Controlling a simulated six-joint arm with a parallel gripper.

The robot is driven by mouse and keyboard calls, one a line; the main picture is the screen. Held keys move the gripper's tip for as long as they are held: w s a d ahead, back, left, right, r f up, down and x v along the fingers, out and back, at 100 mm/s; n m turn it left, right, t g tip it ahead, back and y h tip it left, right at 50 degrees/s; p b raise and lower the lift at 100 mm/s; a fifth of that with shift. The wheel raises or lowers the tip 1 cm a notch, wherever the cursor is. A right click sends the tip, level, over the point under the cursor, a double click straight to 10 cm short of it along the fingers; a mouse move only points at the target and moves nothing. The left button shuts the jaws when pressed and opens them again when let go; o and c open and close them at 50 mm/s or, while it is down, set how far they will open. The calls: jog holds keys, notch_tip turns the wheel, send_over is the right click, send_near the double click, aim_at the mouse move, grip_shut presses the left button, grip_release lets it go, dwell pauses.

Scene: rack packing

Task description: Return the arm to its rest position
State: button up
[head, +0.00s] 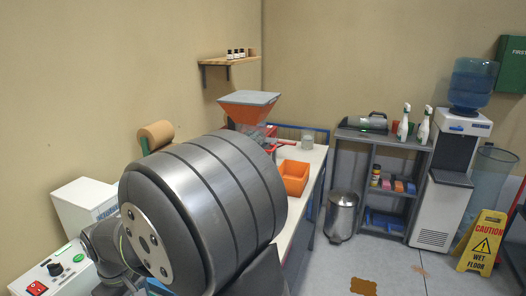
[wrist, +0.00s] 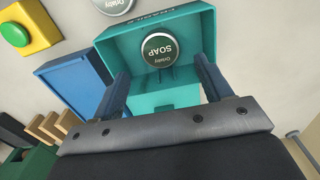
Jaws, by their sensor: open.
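My gripper (wrist: 161,70) shows in the wrist view with its two dark blue fingers wide apart and nothing between them. Beyond the fingers is a teal bin (wrist: 192,28). In the head view my large grey arm link fills the middle and hides much of the bench; my gripper is not visible there.
A blue bin (wrist: 72,82) is left of the teal one, with a second tin (wrist: 113,4) above. A yellow box with a green button (wrist: 15,34) is at upper left. An orange bin (head: 294,178) and orange hopper (head: 248,110) are on the bench.

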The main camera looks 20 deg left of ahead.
notch_tip(320, 180, down, 6)
jog(key=shift+r, duration=2.05)
jog(key=shift+f, duration=0.1)
